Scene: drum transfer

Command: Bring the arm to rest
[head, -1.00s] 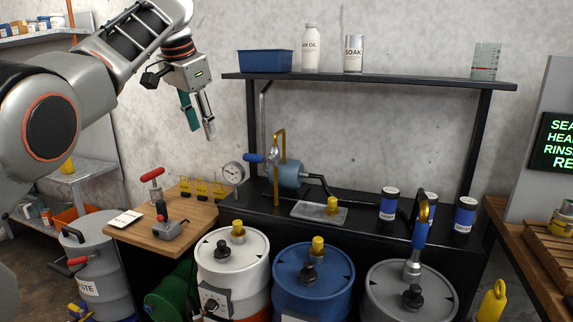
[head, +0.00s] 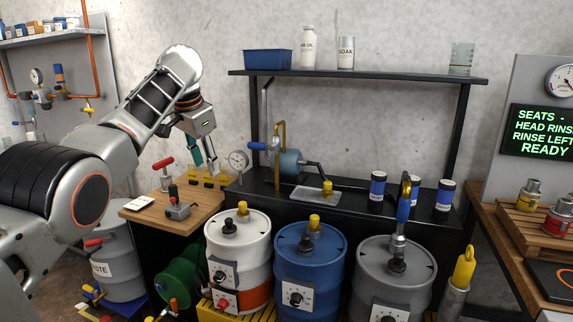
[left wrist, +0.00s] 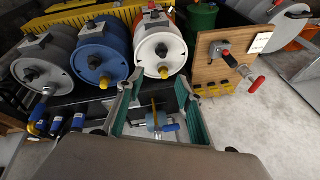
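My left arm comes in from the left in the head view. Its gripper (head: 206,165) points down, with its fingers apart and nothing between them. In the picture it overlaps the yellow hooks on the wooden bench. In the left wrist view the two teal-lined fingers (left wrist: 158,84) are spread wide, with a blue pump (left wrist: 160,122) visible beyond the gap. No contact with anything shows. My right arm and gripper are not in view.
A white drum (head: 238,231), a blue drum (head: 309,250) and a grey drum (head: 372,265) stand below the black bench. A wooden bench (head: 150,222) holds a red-handled clamp (head: 165,174). A shelf (head: 400,77) spans the back. A screen (head: 545,131) reads "READY".

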